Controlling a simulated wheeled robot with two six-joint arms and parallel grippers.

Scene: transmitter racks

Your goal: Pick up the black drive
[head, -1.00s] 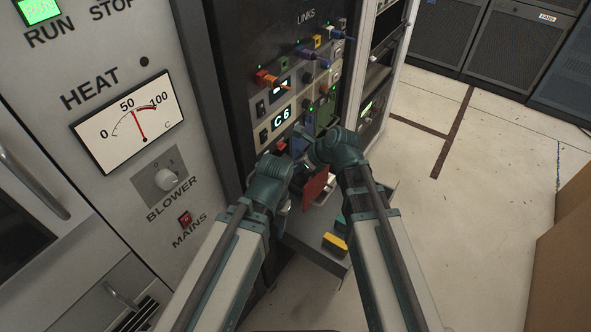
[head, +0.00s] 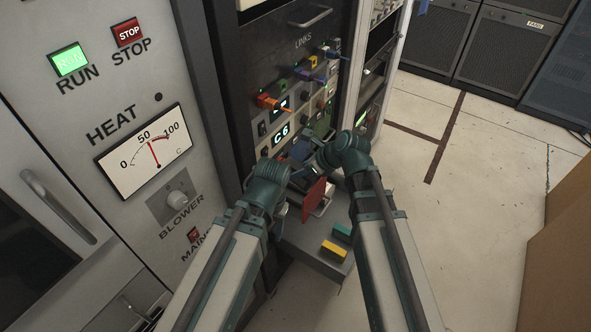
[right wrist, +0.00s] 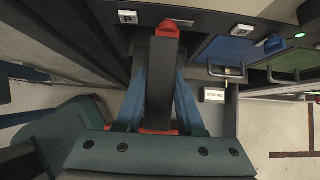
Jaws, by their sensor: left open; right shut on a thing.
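The black drive (right wrist: 162,85) is a dark upright bar with a red end, seen in the right wrist view between the blue fingers of my right gripper (right wrist: 160,88). My right gripper is shut on it, in front of the rack. In the head view my right gripper (head: 310,160) is at the lower part of the rack panel, and the drive is mostly hidden by the wrist. My left gripper (head: 288,200) is open, lower and to the left, close to a red panel (head: 314,193). Its fingertips are largely hidden by its own wrist.
A blue drive (right wrist: 225,50) and a green drive (right wrist: 285,58) with handles sit beside the black drive in the rack. A grey shelf (head: 305,252) below carries a yellow block (head: 333,250) and a teal block (head: 342,232). Cables plug into the link panel above.

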